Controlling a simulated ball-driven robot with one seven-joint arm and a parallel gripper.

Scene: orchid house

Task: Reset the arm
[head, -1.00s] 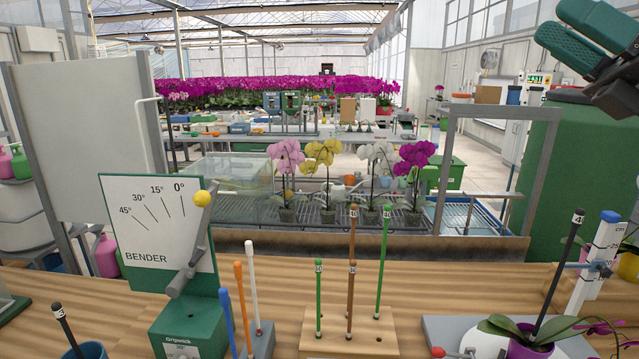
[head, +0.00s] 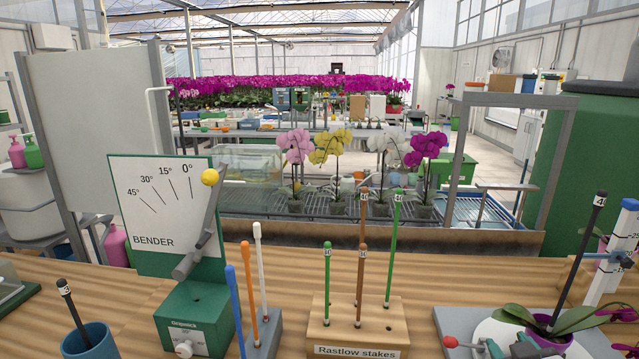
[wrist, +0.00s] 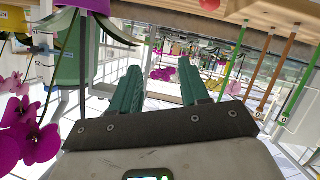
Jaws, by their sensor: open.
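My gripper (wrist: 159,66) shows in the wrist view, with two green ribbed fingers held apart. Nothing is between them. The wrist view looks upside down, with the wooden bench along its top edge. The fingers point out over open space, clear of the stakes and flowers.
The bench (head: 290,262) holds a bender (head: 193,320), a stake block (head: 390,315), a blue cup (head: 90,343) and a potted orchid (head: 545,333) beside a ruler post (head: 612,255). Magenta flowers (wrist: 38,143) hang close at left in the wrist view.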

